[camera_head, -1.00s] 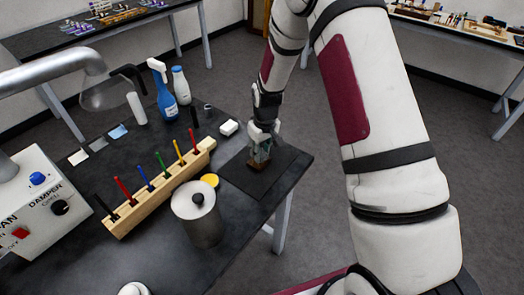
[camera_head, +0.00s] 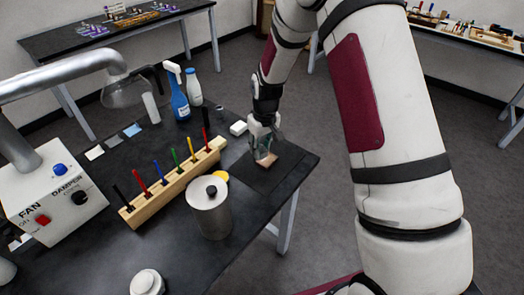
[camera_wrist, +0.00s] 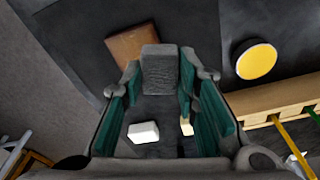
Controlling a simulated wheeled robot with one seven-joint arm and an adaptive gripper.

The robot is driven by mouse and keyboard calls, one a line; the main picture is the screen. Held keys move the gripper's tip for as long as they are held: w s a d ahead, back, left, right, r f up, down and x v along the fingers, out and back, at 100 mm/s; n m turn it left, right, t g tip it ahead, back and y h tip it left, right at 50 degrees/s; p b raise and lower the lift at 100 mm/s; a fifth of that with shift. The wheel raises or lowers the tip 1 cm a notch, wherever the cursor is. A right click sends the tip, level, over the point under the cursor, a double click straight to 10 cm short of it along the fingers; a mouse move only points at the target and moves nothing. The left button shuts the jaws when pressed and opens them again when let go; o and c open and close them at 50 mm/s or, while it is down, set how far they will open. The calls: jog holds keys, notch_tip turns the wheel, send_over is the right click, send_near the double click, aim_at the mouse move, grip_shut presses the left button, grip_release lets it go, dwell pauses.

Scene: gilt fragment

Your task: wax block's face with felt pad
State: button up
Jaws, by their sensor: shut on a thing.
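My gripper (camera_head: 262,156) is low over the dark mat (camera_head: 283,178) near the bench corner, shut on a dark grey felt pad. The felt pad (camera_wrist: 160,70) sits between the teal-lined fingers in the wrist view. The brown block (camera_head: 268,160) lies flat on the mat, just right of the fingertips. In the wrist view the block (camera_wrist: 127,44) is beyond the pad, which overlaps its edge in the picture; I cannot tell whether they touch. A round tin of yellow wax (camera_wrist: 256,60) stands to the right there, and partly behind a canister in the head view (camera_head: 221,177).
A wooden rack (camera_head: 175,185) with several coloured handles and a metal canister (camera_head: 209,210) stand left of the mat. A white block (camera_head: 238,128) is behind it. A blue spray bottle (camera_head: 178,95) and white bottle (camera_head: 194,88) stand farther back. The mat's right side is clear.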

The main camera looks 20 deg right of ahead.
jog(key=shift+r+p, duration=0.5)
jog(key=shift+r, duration=0.9)
